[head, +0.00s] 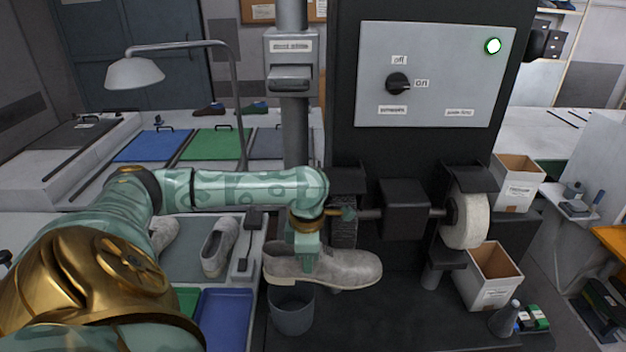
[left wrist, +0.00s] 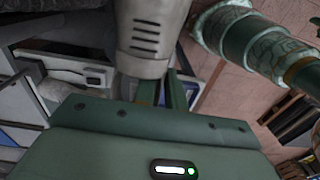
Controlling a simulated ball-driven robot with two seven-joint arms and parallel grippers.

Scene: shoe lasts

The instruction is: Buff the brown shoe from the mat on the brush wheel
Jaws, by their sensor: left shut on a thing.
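My left gripper (head: 305,248) is shut on a grey-brown laced shoe (head: 335,267), gripping it near its opening. The shoe is held roughly level, toe to the right, above the dark bench. The dark brush wheel (head: 345,228) is on the left of the grinder shaft, partly hidden behind my wrist. The shoe is in front of and below that wheel; I cannot tell whether they touch. In the left wrist view a grey slotted surface, seemingly the shoe (left wrist: 146,38), is beyond the gripper (left wrist: 163,92). My right gripper is not in view.
A white wheel (head: 468,220) is on the shaft's right end. A grey bin (head: 292,312) stands below the shoe. Another pale shoe (head: 218,248) lies on a tray left. Open boxes (head: 495,272) stand right.

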